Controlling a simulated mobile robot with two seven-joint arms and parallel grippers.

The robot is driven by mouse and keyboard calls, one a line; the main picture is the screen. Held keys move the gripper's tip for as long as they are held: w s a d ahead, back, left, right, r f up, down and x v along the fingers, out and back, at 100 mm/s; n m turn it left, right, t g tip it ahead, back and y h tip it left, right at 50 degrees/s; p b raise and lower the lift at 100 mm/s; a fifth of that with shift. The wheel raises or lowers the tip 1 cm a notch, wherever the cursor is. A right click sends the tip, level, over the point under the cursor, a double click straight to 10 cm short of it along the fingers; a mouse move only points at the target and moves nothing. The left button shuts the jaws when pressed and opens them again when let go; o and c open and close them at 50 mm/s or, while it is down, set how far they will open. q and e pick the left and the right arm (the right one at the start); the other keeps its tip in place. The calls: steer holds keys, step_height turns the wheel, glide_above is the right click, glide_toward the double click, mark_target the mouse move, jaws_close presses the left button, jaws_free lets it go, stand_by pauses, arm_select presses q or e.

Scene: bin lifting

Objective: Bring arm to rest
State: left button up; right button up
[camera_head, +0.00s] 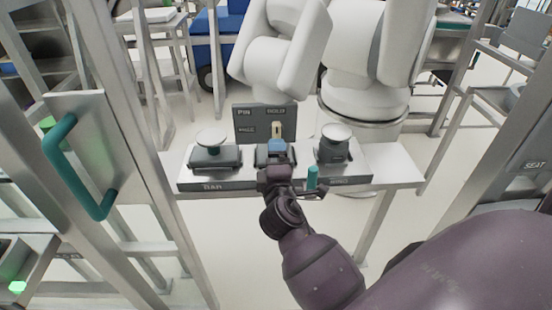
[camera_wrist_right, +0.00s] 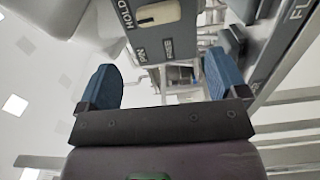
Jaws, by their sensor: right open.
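My right arm reaches up from the lower right in the head view. Its right gripper (camera_head: 273,149) is in front of a grey upright panel (camera_head: 246,113) with PIN and HOLD lettering and a pale lever or slot. In the right wrist view the right gripper (camera_wrist_right: 163,88) is open, its two blue fingers wide apart with nothing between them. The panel (camera_wrist_right: 181,38) shows beyond the fingers there, near the top. Whether the fingers touch the panel cannot be told. My left gripper is in neither view.
The panel stands on a white bench (camera_head: 396,170). A left device (camera_head: 213,155) and a right device (camera_head: 334,150) with round pale tops flank the gripper. A teal peg (camera_head: 312,177) is close to its right. A metal door with a teal handle (camera_head: 62,165) is at left.

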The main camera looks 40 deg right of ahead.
stand_by(0.4)
steer(key=s+a+f+m+y, duration=0.4)
steer(key=a+f+m+y, duration=0.2)
steer(key=f+m+y, duration=0.3)
steer(key=s+d+f+m+g, duration=0.1)
steer(key=s+f+g, duration=0.3)
steer(key=s+f, duration=0.9)
steer(key=s+d, duration=0.1)
steer(key=s, duration=0.3)
steer(key=shift+s+f+m, duration=0.15)
steer(key=shift+f+m, duration=0.1)
steer(key=shift+m, duration=0.05)
steer(key=shift+a, duration=0.1)
